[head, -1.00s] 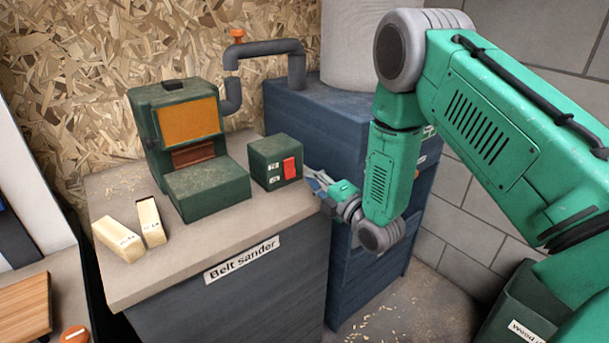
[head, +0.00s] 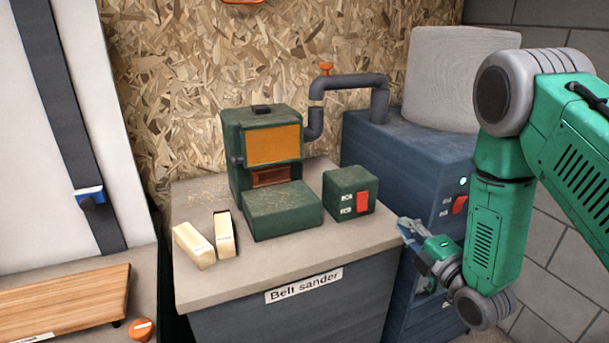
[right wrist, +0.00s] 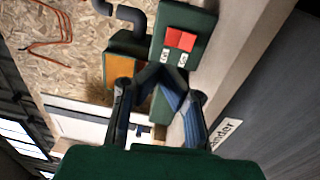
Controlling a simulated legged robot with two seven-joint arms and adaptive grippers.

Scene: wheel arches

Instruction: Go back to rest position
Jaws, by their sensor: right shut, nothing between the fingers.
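My right gripper (head: 408,228) is shut and empty, just off the right front corner of the belt sander bench, at the end of my green right arm. Its closed fingers also show in the right wrist view (right wrist: 160,78), in front of the switch box. The switch box (head: 350,191), dark green with a red switch, stands on the bench near that corner, apart from the fingers. The green belt sander (head: 282,212) stands left of it. My left gripper is not in view.
Two pale wood blocks (head: 194,246) lie on the bench top (head: 330,258) at left. A blue cabinet (head: 400,150) with a grey pipe stands behind my right gripper. A wooden board (head: 65,302) lies on another bench at far left.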

